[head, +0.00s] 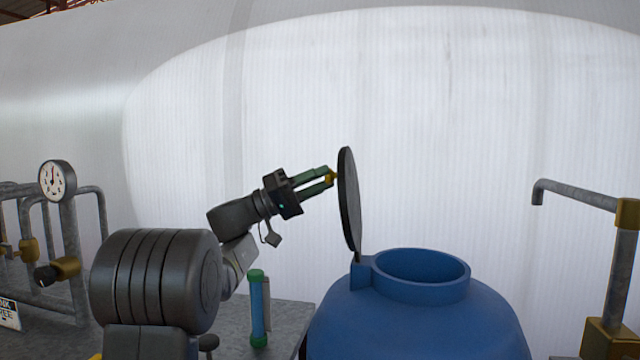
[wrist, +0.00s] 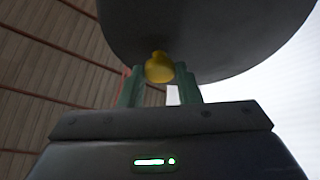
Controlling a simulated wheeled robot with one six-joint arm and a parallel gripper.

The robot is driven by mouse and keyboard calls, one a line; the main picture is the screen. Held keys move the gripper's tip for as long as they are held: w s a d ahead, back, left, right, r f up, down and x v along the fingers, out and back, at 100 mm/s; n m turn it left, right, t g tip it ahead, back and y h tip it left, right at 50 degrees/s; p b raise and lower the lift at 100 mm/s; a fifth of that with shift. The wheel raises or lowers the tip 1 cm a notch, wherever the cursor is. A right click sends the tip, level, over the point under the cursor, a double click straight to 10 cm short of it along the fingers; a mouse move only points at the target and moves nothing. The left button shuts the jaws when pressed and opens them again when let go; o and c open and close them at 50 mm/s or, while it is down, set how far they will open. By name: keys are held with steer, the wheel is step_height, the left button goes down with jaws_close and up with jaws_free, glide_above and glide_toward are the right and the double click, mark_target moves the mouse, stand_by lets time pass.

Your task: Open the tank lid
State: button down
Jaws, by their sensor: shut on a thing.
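The tank (head: 420,325) is blue with a round open mouth, at the lower right in the head view. Its dark grey round lid (head: 350,205) stands nearly upright on the left side of the mouth, tilted slightly left at the top. A small yellow knob (head: 331,176) is on the lid's left face. My gripper (head: 329,178) is shut on the knob with its green fingers. In the wrist view the yellow knob (wrist: 159,68) sits between the fingertips, under the dark lid (wrist: 200,35).
A blue cylinder with green ends (head: 257,310) stands on a grey bench (head: 290,315) left of the tank. A pipe with a downturned spout (head: 575,192) stands at the right. A gauge (head: 57,180) and pipework are at the far left. A pale wall is behind.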

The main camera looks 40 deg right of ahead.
steer(key=c, duration=1.1)
jaws_free()
steer(key=shift+s, duration=0.1)
steer(key=shift+o, duration=0.2)
steer(key=b+v, duration=0.1)
steer(key=v, duration=1.2)
steer(key=shift+w+a, duration=0.25)
steer(key=shift+w, duration=0.05)
steer(key=shift+f, duration=0.1)
steer(key=p+x, duration=0.1)
steer(key=x, duration=1.2)
